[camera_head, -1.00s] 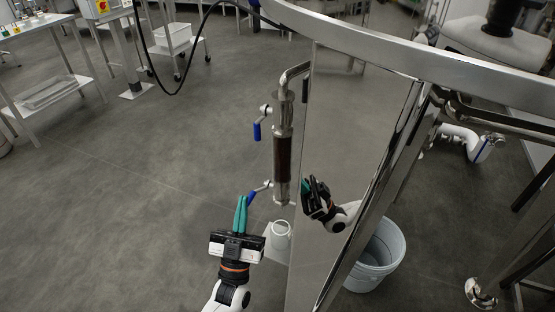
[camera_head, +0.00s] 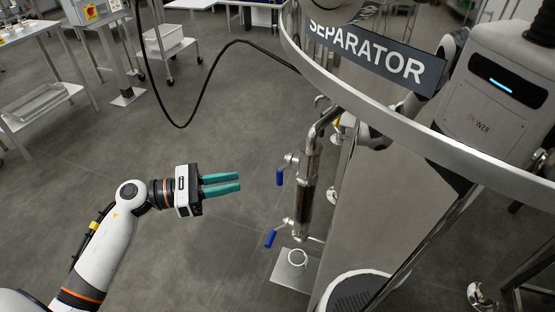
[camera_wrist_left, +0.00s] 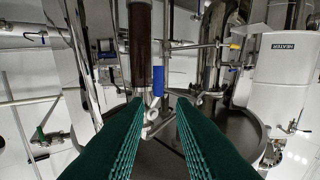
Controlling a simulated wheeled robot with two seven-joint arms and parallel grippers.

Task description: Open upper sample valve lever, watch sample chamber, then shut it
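The upper valve lever (camera_head: 280,177) has a blue handle that hangs down beside the sample chamber. The lower valve lever (camera_head: 270,238), also blue, slants down to the left. The sample chamber (camera_head: 305,196) between them is a dark upright tube in metal fittings. My left gripper (camera_head: 240,182) is open and empty, left of the upper lever at about its height in the picture, fingers pointing right. In the left wrist view a blue lever handle (camera_wrist_left: 158,79) shows between the fingers beside the dark tube (camera_wrist_left: 140,45); I cannot tell which lever. My right gripper is not in view.
The separator's shiny wall (camera_head: 365,220) and curved rim (camera_head: 420,137) stand close right of the chamber. A small round cup (camera_head: 297,258) sits on a plate (camera_head: 284,280) below. A black cable (camera_head: 213,82) loops behind. Floor around my left gripper is clear.

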